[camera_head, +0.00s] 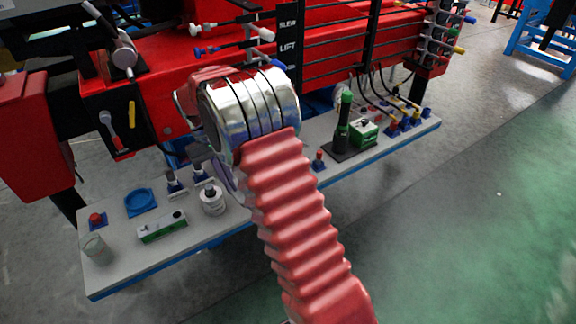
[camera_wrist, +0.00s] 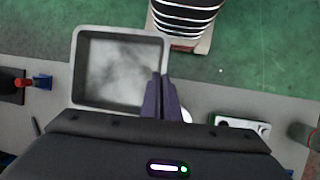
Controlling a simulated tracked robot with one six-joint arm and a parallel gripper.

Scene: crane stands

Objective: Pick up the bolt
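I cannot make out a bolt for certain in either view. In the wrist view, my gripper (camera_wrist: 161,78) shows as two dark purple fingers close together, with nothing visible between them. They overlap the right side of an open grey tray (camera_wrist: 78,70), whose visible inside looks empty. In the head view, my arm hides that tray and most of my gripper. A small red-topped piece on a blue block (camera_head: 319,160) stands on the shelf right of my arm. It also shows at the left of the wrist view (camera_wrist: 40,82).
The narrow grey shelf (camera_head: 120,272) also holds a white spool (camera_head: 212,201), green level (camera_head: 162,227), glass (camera_head: 95,248), blue ring (camera_head: 140,201), red button (camera_head: 97,220), flashlight (camera_head: 344,122) and green box (camera_head: 364,132). The red crane panel with levers (camera_head: 350,30) rises behind.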

